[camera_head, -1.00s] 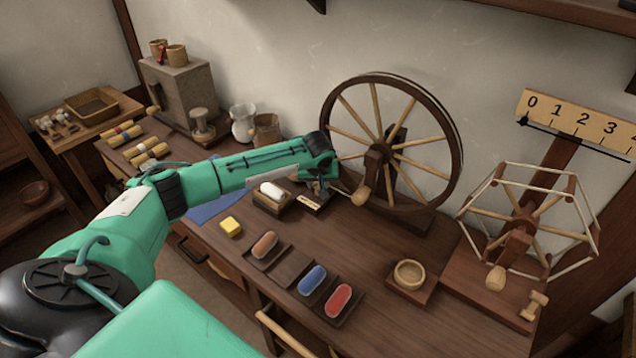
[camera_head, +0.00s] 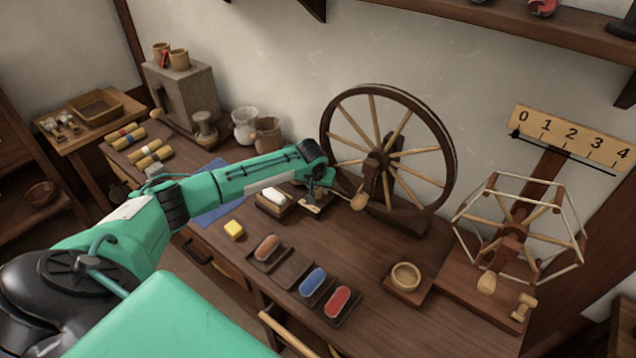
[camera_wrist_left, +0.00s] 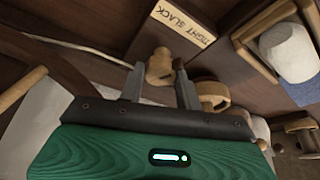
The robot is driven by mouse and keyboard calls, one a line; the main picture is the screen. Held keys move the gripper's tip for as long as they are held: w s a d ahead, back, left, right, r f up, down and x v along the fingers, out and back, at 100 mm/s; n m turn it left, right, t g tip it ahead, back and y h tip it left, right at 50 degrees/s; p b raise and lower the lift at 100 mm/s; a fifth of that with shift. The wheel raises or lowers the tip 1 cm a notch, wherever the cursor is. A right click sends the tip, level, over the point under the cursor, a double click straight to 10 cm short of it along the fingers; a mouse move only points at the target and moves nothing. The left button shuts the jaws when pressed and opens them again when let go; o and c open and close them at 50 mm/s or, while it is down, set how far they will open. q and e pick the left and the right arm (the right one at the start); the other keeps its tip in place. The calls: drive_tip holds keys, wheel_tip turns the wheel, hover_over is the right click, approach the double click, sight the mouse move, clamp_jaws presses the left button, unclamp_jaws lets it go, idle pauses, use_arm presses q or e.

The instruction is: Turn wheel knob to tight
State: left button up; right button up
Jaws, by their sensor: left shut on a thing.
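The big spinning wheel (camera_head: 376,164) stands upright at the back of the bench. A small pale wooden knob (camera_wrist_left: 160,68) shows in the left wrist view, between the fingers of my left gripper (camera_wrist_left: 160,86). The gripper is shut on it. A label plate (camera_wrist_left: 183,24) reading "TIGHT" and "SLACK" lies just beyond the knob. In the head view my left gripper (camera_head: 322,190) is low at the left of the wheel, and the knob is hidden there. I cannot tell which word the knob points to. My right gripper is out of view.
A wooden crank handle (camera_head: 360,200) sticks out close to the right of my gripper. A white roll in a wooden holder (camera_head: 270,205) is close on its left. A tray (camera_head: 291,276) with coloured pieces lies in front. A skein winder (camera_head: 512,250) stands at the right.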

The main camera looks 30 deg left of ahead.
use_arm(q)
drive_tip(key=shift+m+p, duration=0.35)
drive_tip(key=shift+m, duration=0.05)
drive_tip(key=shift+a+m+h+p, duration=0.1)
drive_tip(key=shift+m+h+p, duration=0.4)
drive_tip(key=shift+m+p, duration=0.4)
drive_tip(key=shift+m+h, duration=0.4)
drive_tip(key=shift+m, duration=0.5)
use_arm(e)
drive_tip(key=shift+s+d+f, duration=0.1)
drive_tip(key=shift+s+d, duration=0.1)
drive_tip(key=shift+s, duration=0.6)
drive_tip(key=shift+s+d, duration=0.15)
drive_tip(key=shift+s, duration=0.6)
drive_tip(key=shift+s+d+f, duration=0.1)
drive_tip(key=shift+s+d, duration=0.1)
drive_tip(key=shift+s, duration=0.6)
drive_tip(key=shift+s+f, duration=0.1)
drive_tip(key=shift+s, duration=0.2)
use_arm(q)
drive_tip(key=o, duration=0.9)
drive_tip(key=shift+o, duration=0.5)
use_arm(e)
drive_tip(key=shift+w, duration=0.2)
